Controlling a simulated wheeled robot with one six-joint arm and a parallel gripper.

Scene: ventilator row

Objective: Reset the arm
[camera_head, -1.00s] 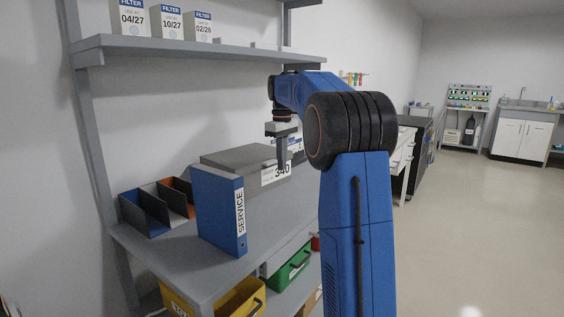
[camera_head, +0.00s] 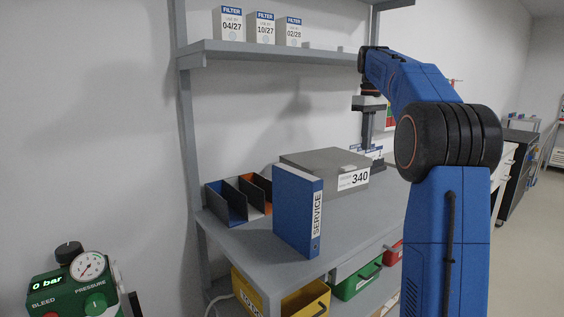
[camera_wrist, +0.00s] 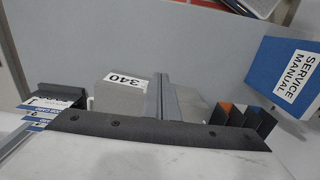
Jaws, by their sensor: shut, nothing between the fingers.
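My arm is blue with a black elbow joint and stands at the right of the head view. My gripper (camera_head: 367,138) hangs fingers down from the arm's end, above the back of the workbench (camera_head: 262,256), behind and right of the grey box labelled 340 (camera_head: 318,162). It is shut and empty. In the wrist view its grey fingers (camera_wrist: 166,98) show pressed together at the middle, with the grey box (camera_wrist: 120,95) beside them on the left.
A blue SERVICE binder (camera_head: 298,212) stands upright at the bench's front. Open bins (camera_head: 238,200) stand left of it. Filter boxes (camera_head: 265,28) sit on the upper shelf (camera_head: 260,50). A green gauge unit (camera_head: 75,285) is at lower left. Yellow and green crates (camera_head: 356,281) sit below.

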